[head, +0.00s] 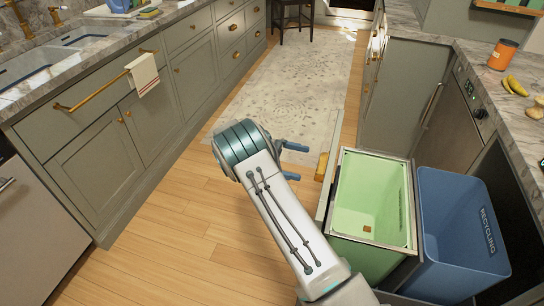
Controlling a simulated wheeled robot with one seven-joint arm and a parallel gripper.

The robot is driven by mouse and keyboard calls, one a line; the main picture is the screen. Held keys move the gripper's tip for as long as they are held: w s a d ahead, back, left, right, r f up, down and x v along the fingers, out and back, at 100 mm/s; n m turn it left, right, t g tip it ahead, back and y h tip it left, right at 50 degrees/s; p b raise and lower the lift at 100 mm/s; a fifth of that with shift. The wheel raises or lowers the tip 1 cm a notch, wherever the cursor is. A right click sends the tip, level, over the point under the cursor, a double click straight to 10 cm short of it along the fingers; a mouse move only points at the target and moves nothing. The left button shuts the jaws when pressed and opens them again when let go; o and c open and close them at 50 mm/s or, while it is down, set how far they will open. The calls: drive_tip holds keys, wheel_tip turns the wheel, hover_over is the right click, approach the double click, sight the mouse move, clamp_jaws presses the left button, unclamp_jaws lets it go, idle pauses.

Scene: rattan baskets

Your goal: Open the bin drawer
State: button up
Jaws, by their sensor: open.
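The bin drawer (330,190) is pulled out from the right-hand cabinets. Its front panel is seen nearly edge-on, with a brass handle (321,167) on its outer face. Inside the drawer stand a green bin (360,205) and a blue recycling bin (455,225). My gripper (296,161) is open, with its two blue fingers apart and pointing toward the handle. The fingertips are a little left of the handle, with a visible gap, and nothing is between them. My arm covers part of the drawer's near left side.
Left cabinets (95,175) carry a sink counter and a towel (143,75) on a brass bar. A patterned rug (290,95) lies on the wooden floor (165,235), which is clear left of my arm. Bananas (517,85) and an orange jar (502,54) stand on the right counter.

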drive_tip(key=v, duration=0.9)
drive_tip(key=shift+a, duration=0.25)
drive_tip(key=shift+w+r, duration=0.1)
idle(0.6)
